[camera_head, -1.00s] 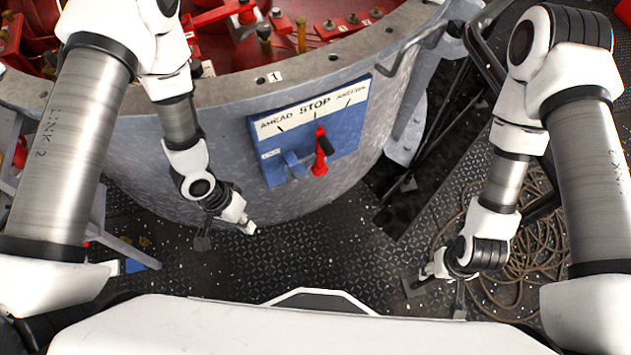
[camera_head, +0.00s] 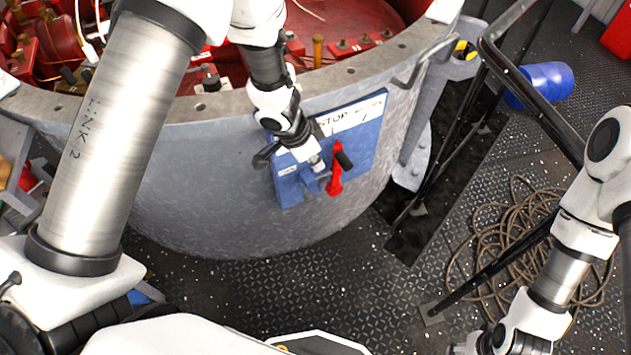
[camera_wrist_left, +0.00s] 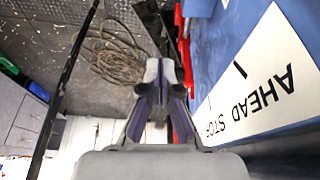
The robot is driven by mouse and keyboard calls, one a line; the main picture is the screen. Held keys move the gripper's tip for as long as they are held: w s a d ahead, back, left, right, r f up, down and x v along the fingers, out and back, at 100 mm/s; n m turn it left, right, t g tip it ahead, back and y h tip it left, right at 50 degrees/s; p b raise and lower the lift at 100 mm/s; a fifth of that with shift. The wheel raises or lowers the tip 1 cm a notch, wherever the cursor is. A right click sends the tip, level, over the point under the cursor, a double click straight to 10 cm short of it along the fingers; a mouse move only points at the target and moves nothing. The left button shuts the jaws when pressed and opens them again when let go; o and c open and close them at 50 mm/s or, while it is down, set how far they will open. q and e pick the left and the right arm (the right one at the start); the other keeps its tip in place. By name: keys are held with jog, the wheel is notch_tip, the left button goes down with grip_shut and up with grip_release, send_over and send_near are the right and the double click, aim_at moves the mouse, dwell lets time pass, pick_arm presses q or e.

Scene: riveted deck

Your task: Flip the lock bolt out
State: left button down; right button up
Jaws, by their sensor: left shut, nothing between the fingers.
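The blue panel (camera_head: 366,140) on the grey round wall carries a white AHEAD/STOP label, partly hidden by my left gripper. The blue lock bolt (camera_head: 310,183) sits low on the panel's left part, beside the red lever (camera_head: 336,180) with its black grip. My left gripper (camera_head: 318,163) is shut and empty, its tips just above the bolt; I cannot tell whether they touch. The left wrist view shows the closed fingers (camera_wrist_left: 158,66) alongside the panel (camera_wrist_left: 228,45); the bolt is not clearly visible there. My right gripper (camera_head: 472,346) is at the bottom edge, partly cut off, its jaws unclear.
Coiled rope (camera_head: 505,235) lies on the deck at right, near a dark floor opening. A blue drum (camera_head: 545,82) lies farther back.

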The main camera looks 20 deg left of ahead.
pick_arm(q)
notch_tip(320, 180, down, 11)
jog(key=b, duration=0.6)
jog(key=shift+b, duration=0.35)
jog(key=shift+a, duration=0.1)
